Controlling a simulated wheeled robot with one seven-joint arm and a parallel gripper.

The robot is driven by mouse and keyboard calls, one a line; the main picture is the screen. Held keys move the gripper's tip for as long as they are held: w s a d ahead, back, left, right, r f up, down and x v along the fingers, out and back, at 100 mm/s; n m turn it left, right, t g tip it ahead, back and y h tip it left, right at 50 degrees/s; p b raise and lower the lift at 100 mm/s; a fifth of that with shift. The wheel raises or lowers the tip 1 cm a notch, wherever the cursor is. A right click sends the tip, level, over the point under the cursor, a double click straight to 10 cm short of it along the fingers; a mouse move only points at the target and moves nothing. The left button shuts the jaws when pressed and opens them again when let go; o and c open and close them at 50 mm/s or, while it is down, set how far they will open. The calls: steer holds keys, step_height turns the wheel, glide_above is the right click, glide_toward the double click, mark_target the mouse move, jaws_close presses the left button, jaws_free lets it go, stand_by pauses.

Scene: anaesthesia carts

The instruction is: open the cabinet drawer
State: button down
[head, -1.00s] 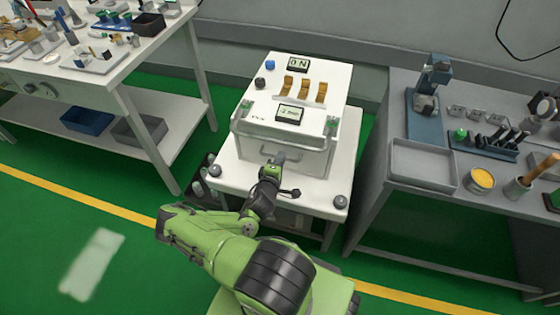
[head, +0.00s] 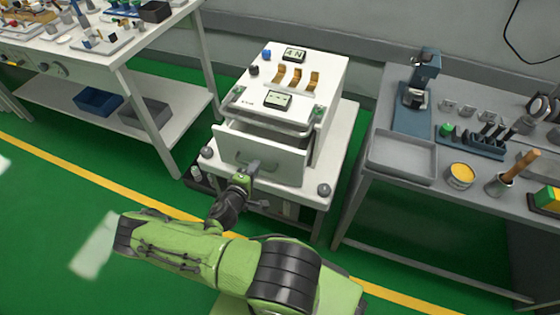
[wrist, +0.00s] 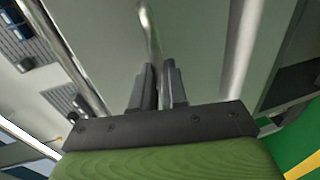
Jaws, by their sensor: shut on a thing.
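The white cabinet (head: 322,92) stands on a white cart in the middle of the head view. Its drawer (head: 285,163) is pulled out toward me, with a dark gap showing behind the top of its front panel. My gripper (head: 251,168) is at the drawer front, shut on the drawer handle (wrist: 151,38). In the wrist view the two dark fingers (wrist: 158,88) close around the handle bar, in front of the pale drawer panel (wrist: 197,45). The drawer's inside is mostly hidden from the head camera.
A grey bench (head: 402,158) with a tray, a yellow-topped pot (head: 460,175) and tools stands at the right. A white workbench (head: 110,50) with small parts and a blue bin (head: 98,101) below is at the left. Green floor is free at the front left.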

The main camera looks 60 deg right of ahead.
steer(key=f+p+v, duration=0.1)
steer(key=f+v, duration=0.2)
steer(key=v, duration=1.2)
steer(key=shift+a, duration=0.75)
steer(key=shift+f, duration=0.1)
steer(key=c, duration=1.2)
jaws_free()
steer(key=p+v, duration=0.1)
steer(key=v, duration=0.7)
steer(key=p+v, duration=0.1)
steer(key=v, duration=0.6)
steer(key=shift+w+a, duration=0.2)
steer(key=shift+a, duration=0.2)
